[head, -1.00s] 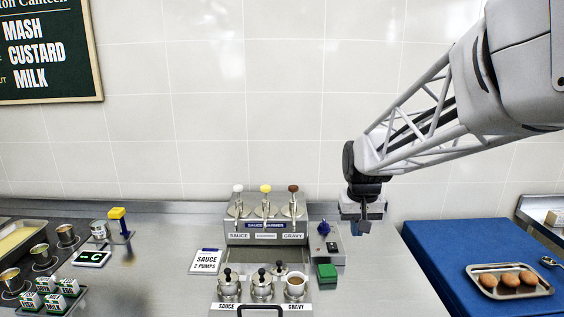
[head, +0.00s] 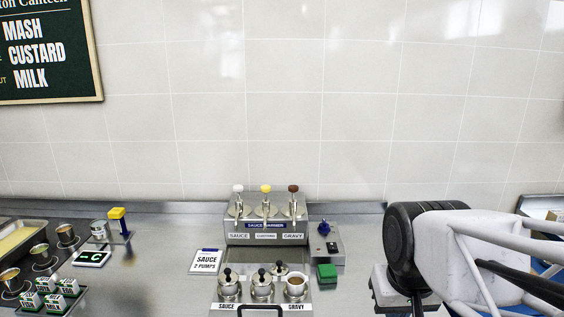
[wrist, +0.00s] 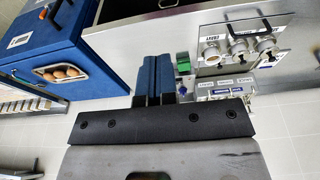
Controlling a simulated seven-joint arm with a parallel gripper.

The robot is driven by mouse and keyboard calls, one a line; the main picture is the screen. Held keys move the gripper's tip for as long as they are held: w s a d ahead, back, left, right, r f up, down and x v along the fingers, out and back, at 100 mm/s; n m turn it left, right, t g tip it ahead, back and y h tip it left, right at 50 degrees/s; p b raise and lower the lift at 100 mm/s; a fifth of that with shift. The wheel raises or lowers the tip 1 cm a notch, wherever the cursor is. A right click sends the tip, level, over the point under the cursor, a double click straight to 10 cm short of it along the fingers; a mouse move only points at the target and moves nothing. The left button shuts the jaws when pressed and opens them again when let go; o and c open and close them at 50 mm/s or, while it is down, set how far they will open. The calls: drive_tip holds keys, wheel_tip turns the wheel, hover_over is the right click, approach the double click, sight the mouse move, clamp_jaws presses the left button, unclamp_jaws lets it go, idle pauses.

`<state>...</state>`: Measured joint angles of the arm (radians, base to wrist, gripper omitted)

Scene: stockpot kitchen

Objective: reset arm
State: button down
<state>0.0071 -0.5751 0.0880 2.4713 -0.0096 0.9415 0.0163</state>
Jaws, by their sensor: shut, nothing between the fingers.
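My gripper shows in the wrist view (wrist: 152,80), its two dark blue fingers together with nothing between them. In the head view my arm fills the lower right, and the fingertips are hidden or below the frame. The gripper hangs to the right of the sauce warmer (head: 266,226), apart from it.
A card reading "SAUCE 2 PUMPS" (head: 206,262) stands left of the warmer. Lidded pots and a cup of brown liquid (head: 295,284) sit in front. A green block (head: 327,272) lies at right. Small cartons (head: 45,291) stand at far left. Brown eggs or rolls (wrist: 62,72) lie on a tray.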

drive_tip(key=s, duration=0.1)
drive_tip(key=s+f, duration=0.1)
drive_tip(key=s, duration=0.1)
drive_tip(key=shift+s, duration=0.25)
